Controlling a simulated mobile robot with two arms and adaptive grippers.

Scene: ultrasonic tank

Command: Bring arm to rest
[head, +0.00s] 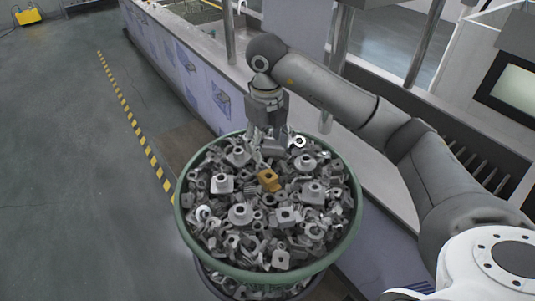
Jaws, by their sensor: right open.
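My right arm reaches in from the right side of the head view and bends down at its wrist. My right gripper (270,140) points downward over the back part of a round green bin (184,211) and is open. The bin is full of grey metal parts (240,213), with one orange-brown part (268,179) lying on top near the middle. The fingertips are close above the parts; whether they touch any is hard to tell. My left gripper is not in view.
A long counter (190,45) with upright metal posts runs behind the bin. A screen (511,86) stands at the far right. Yellow-black floor tape (130,115) crosses the open floor at left. A yellow object (28,16) lies at the far left.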

